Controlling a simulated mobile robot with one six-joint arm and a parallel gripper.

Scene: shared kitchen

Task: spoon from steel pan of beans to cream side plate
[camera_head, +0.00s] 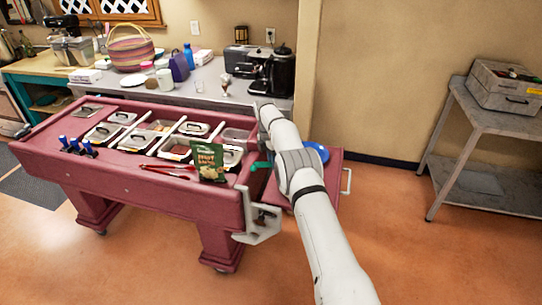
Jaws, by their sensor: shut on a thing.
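Several steel pans sit in the pink cart; one open pan (159,125) has pale contents, but I cannot tell which pan holds beans. I cannot make out the spoon. A small teal piece (261,164) shows beside my arm at the cart's right end; I cannot tell what it belongs to.
A green packet (208,161) stands at the front of the cart (140,178), with red tongs (165,171) to its left. A blue round dish (316,152) is right of my arm. A coffee maker (280,72) stands behind. A grey table (485,118) is at right; floor between is clear.

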